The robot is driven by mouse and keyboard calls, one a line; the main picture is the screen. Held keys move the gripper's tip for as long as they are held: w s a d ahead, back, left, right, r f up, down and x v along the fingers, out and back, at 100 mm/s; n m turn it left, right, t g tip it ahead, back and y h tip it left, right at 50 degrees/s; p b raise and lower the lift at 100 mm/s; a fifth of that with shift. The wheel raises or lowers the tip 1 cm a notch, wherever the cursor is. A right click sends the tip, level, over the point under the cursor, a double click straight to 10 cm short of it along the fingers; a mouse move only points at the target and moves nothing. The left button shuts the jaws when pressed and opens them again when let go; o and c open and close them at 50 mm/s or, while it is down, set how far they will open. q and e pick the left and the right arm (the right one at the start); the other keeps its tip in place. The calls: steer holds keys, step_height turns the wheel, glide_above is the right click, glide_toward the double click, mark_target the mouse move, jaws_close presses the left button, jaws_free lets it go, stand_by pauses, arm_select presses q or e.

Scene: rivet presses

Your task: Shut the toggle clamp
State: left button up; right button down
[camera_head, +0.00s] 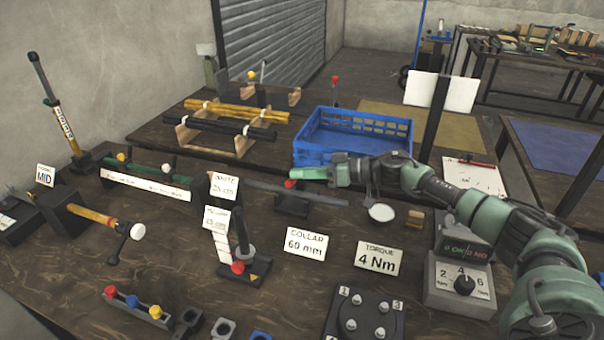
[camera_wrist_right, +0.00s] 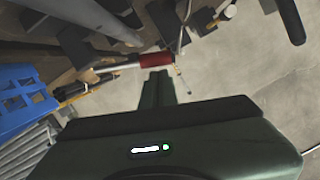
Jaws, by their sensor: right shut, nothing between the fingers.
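A dark fixture (camera_head: 297,206) with a red grip (camera_head: 290,183) and a long grey bar (camera_head: 325,196) stands mid-bench; it looks like the toggle clamp, though my arm hides part of it. In the right wrist view the red grip (camera_wrist_right: 158,59) lies across, just beyond my fingertips, on a pale rod. My right gripper (camera_head: 300,173) is shut and empty, just above and beside the red grip in the head view. It also shows in the right wrist view (camera_wrist_right: 158,77). I cannot tell whether it touches the grip. My left gripper is not in view.
A blue crate (camera_head: 352,137) stands behind my right gripper. An upright black lever on a striped base (camera_head: 243,270), a COLLAR card (camera_head: 305,243) and a TORQUE card (camera_head: 380,258) stand in front. A dial box (camera_head: 460,287) is at the right. The bench's front left is partly bare.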

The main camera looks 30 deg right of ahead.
steer(key=n+p, duration=0.1)
steer(key=a+f+p, duration=0.1)
steer(key=p, duration=0.1)
steer(key=shift+s+f+n+h, duration=0.2)
steer(key=shift+s+n+h, duration=0.1)
steer(key=shift+s+n, duration=0.1)
steer(key=shift+s+a+f+p, duration=0.1)
steer(key=shift+f+p, duration=0.15)
steer(key=shift+p, duration=0.2)
steer(key=shift+f+t, duration=0.3)
steer(key=shift+f, duration=0.2)
step_height(320, 180, up, 20)
steer(key=p, duration=0.2)
steer(key=shift+p, duration=0.35)
